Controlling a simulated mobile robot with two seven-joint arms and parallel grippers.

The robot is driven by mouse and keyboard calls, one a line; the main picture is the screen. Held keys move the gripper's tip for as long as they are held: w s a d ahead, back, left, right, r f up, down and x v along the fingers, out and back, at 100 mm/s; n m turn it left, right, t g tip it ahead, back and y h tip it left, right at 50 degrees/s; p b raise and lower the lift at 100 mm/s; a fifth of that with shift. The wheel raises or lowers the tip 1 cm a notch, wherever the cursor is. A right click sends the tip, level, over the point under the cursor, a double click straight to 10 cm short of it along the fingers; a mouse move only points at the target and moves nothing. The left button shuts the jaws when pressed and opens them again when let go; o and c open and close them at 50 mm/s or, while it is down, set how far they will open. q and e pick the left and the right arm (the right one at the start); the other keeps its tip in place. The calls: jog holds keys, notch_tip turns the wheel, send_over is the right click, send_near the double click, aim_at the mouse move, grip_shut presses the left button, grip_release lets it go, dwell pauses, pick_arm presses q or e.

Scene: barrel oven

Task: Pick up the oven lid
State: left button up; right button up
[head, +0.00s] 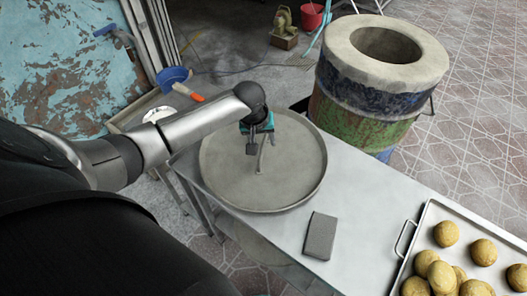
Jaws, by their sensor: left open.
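The oven lid (295,178) is a large round grey metal disc with a raised rim. It lies flat on the metal table. My left gripper (256,149) is over the left part of the lid, pointing down, with its jaws open. A thin upright piece at the fingers may be the lid's handle, but it is partly hidden, and I cannot tell whether the fingers touch it. The barrel oven (366,108) stands behind the table to the right, with its round top opening uncovered. My right gripper is not in view.
A grey block (320,236) lies on the table (372,202) in front of the lid. A tray (410,250) of several round buns is at the right.

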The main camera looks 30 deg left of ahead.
aim_at(264, 144)
pick_arm(q)
jog(key=b+x, duration=0.1)
jog(key=x, duration=0.3)
jog(key=shift+a, duration=0.15)
jog(key=shift+c, duration=0.2)
grip_shut()
dwell(0.9)
